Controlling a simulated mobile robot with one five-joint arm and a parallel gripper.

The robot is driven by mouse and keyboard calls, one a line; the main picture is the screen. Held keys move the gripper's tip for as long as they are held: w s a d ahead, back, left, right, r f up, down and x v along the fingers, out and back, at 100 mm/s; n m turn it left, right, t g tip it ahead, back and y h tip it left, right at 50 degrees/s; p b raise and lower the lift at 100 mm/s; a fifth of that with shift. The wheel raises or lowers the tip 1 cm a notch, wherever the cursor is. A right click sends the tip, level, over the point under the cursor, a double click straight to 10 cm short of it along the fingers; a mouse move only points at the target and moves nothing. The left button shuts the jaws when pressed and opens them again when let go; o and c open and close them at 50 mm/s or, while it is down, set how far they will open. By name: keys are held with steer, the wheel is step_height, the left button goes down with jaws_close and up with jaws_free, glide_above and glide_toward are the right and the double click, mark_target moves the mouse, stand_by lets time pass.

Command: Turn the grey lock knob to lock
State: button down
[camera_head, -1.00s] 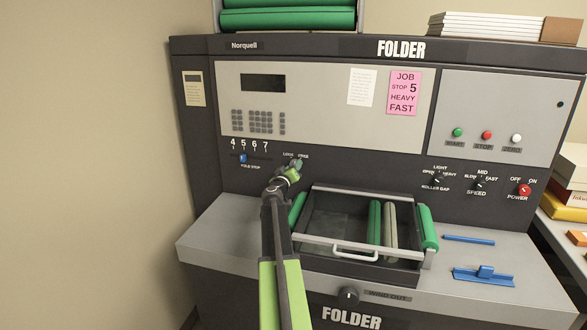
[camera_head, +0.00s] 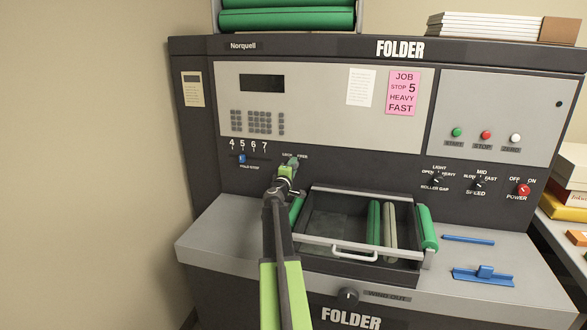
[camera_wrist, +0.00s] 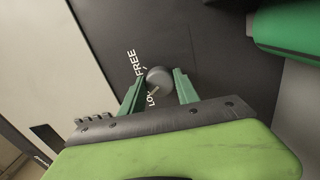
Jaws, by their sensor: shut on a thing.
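The grey lock knob (camera_wrist: 160,80) is a round knob on the dark front panel, between my two green fingers in the wrist view. My gripper (camera_wrist: 157,84) is shut on the knob, one finger on each side. In the head view my gripper (camera_head: 290,166) is at the panel just below the LOCK and FREE labels, and it mostly hides the knob.
The blue fold stop slider (camera_head: 242,159) is left of my gripper. An open tray (camera_head: 340,222) with green rollers is below and right of it. Roller gap (camera_head: 437,180), speed (camera_head: 479,183) and red power knobs (camera_head: 524,190) are farther right. A blue tool (camera_head: 483,274) lies on the ledge.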

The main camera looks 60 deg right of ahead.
steer(key=shift+w+a+n, duration=0.15)
steer(key=shift+n, duration=1.05)
steer(key=c, duration=0.9)
jaws_free()
steer(key=v, duration=1.7)
steer(key=shift+s+b, duration=0.2)
steer(key=shift+b, duration=0.1)
steer(key=shift+a, duration=0.1)
